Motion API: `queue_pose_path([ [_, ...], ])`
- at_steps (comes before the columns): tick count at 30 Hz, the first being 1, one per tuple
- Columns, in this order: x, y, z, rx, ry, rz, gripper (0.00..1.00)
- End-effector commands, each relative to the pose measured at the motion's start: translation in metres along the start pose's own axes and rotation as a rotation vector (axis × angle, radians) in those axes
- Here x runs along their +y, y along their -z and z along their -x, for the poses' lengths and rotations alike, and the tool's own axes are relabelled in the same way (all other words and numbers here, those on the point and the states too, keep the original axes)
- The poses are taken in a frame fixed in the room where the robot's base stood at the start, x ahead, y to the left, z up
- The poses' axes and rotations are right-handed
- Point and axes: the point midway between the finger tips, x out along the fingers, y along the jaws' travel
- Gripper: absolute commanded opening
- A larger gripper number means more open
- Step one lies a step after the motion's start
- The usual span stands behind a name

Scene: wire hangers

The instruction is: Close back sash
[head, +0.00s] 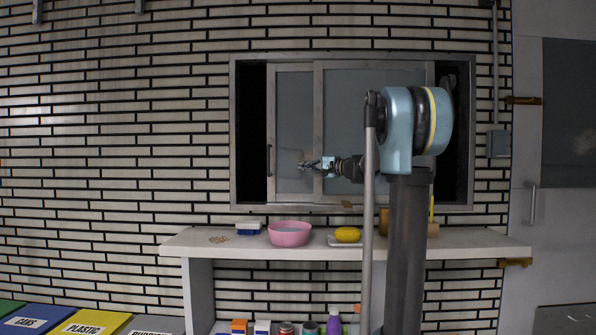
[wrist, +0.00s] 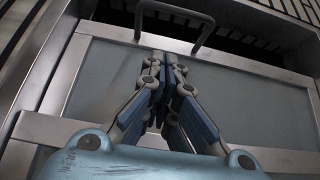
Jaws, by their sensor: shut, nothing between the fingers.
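The back sash (head: 294,120) is a grey-framed frosted pane at the left of the window, partly hidden behind the front sash (head: 318,110). A dark gap lies between its left stile and the window frame. Its dark bar handle (head: 269,161) is on that left stile; the handle also arches across the top of the wrist view (wrist: 140,18). My gripper (head: 302,165) is over the back sash's pane, right of the handle and pointing left. In the wrist view my gripper (wrist: 168,60) has its fingers together and empty, just short of the handle. Contact with the sash cannot be told.
The metal window frame (head: 234,130) is set in a brick wall. Below is a white shelf (head: 200,243) with a pink basin (head: 290,234), a yellow sponge (head: 348,235) and a blue-and-white brush (head: 249,228). My arm hides part of the front sash and the window's right side.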

Motion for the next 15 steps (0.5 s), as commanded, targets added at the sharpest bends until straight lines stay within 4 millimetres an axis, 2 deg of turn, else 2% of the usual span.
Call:
queue_pose_path([
  [15, 0.001, -0.001, -0.089, -0.003, -0.002, 0.001, 0.0],
])
